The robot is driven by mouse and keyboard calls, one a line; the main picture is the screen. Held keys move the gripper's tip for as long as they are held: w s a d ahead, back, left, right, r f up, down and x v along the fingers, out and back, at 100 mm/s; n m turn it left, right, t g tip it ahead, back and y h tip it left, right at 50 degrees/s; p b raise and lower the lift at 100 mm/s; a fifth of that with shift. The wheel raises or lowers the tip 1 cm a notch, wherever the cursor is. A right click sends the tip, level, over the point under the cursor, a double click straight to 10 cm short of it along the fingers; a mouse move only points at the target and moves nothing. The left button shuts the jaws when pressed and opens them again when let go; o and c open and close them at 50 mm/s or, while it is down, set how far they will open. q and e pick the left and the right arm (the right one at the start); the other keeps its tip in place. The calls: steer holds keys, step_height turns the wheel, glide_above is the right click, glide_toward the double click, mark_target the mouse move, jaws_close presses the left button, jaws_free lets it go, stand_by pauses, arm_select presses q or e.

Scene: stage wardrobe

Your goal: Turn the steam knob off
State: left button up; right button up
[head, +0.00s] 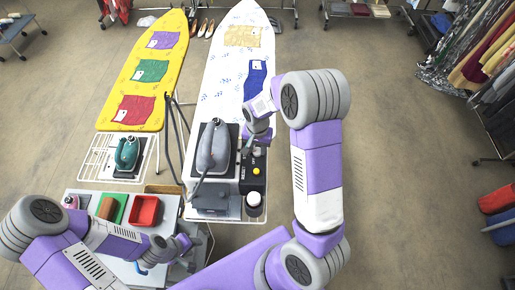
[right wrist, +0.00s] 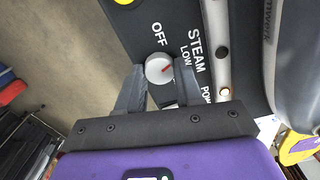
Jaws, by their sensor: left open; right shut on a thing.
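The steam knob (right wrist: 157,70) is a small light-grey dial with a red mark, on a black control panel (right wrist: 122,38). The red mark points right, toward the word LOW, and away from OFF. My right gripper (right wrist: 158,88) is shut on the knob, one finger on each side. In the head view the right gripper (head: 260,140) is over the panel of the steam station (head: 255,186), beside the grey iron (head: 212,148); the knob is hidden there. My left gripper (head: 188,243) is open and empty, low by the small table.
A white ironing board (head: 222,75) and a yellow one (head: 133,95) extend away with folded cloths. A teal iron (head: 127,153) rests on a wire rack. A red tray (head: 145,210) is on the small table.

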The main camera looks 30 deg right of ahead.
mark_target(257, 150)
steer(key=n+b, duration=0.1)
steer(key=n, duration=0.3)
steer(key=shift+w+n, duration=0.1)
steer(key=shift+n, duration=0.2)
steer(key=shift+r+n+b, duration=0.1)
steer(key=shift+n+b, duration=0.5)
steer(key=shift+n, duration=1.6)
steer(key=o, duration=1)
steer(key=shift+o, duration=0.2)
step_height(257, 150, up, 8)
steer(key=shift+f, duration=0.2)
steer(key=shift+f, duration=0.1)
